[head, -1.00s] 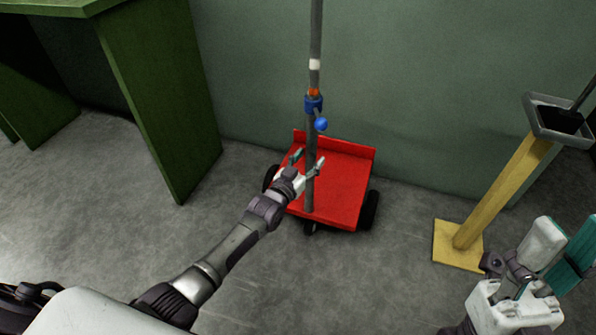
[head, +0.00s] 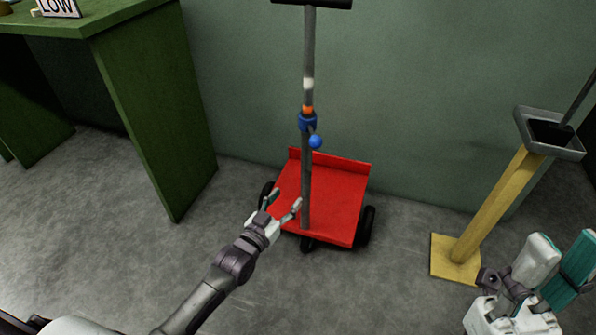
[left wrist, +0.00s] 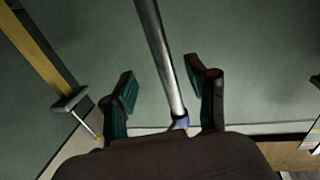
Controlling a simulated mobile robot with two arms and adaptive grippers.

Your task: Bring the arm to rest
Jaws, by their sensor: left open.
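My left gripper (head: 282,200) is open and empty in the head view, low in front of the red cart and just left of the grey pole (head: 307,180). In the left wrist view, the pole (left wrist: 160,50) shows beyond and between the two spread fingers (left wrist: 168,95). The pole carries a blue collar (head: 307,122) with a blue ball knob (head: 315,142), an orange ring and a white band. My right gripper (head: 555,268) is at the lower right of the head view, its fingers apart with nothing seen between them.
The pole rises from a red wheeled cart (head: 340,200) by the green wall. A green table (head: 155,110) stands at left with a "LOW" sign (head: 58,7). A yellow post (head: 490,210) with a grey tray (head: 550,135) stands at right. Grey floor lies clear between.

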